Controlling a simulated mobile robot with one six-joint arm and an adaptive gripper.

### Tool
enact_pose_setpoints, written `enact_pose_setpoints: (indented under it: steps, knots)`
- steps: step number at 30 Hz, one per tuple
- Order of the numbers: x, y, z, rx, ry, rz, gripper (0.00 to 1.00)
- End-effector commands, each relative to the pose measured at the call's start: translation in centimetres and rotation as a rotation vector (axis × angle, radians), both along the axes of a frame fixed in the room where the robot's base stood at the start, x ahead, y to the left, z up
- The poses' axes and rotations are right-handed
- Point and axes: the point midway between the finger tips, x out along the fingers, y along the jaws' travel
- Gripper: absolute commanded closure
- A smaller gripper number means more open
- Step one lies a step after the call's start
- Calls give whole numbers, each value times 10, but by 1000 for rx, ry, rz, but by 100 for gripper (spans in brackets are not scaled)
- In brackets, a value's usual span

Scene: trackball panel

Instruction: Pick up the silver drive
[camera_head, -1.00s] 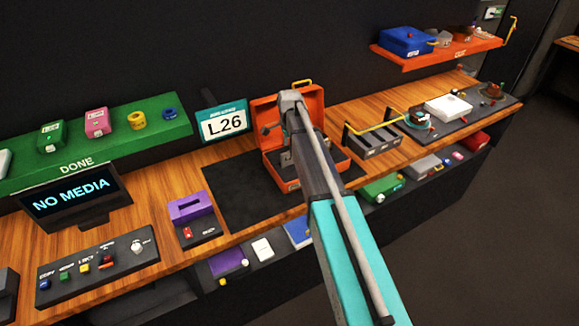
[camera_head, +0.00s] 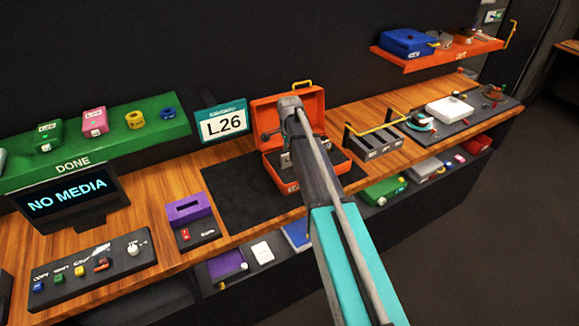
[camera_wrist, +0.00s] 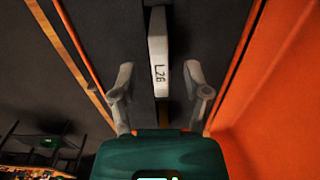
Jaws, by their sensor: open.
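The silver drive (camera_wrist: 158,58), a narrow pale bar marked L26, shows in the wrist view, lying in a dark slot. My gripper (camera_wrist: 160,75) is open, with one finger on each side of the drive and a gap showing on both sides. In the head view my gripper (camera_head: 287,160) is down inside the open orange case (camera_head: 318,101) on the wooden bench. My arm hides part of the case there, and I cannot make out the drive in that view. A sign reading L26 (camera_head: 222,124) stands left of the case.
The case's orange wall (camera_wrist: 275,90) rises close on the right in the wrist view. A dark mat (camera_head: 235,190) left of the case is clear. A grey rack with a yellow handle (camera_head: 375,146) stands right of it. A purple block (camera_head: 188,208) and screen (camera_head: 70,200) are left.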

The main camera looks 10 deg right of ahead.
Motion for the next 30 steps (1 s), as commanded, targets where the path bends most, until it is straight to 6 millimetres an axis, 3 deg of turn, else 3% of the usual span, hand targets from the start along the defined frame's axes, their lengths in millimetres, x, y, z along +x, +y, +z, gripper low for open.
enact_pose_setpoints:
  steps: [12,30]
  knots:
    - [1,-1,-33,0,0,-1,39]
    - [1,-1,-35,0,0,-1,39]
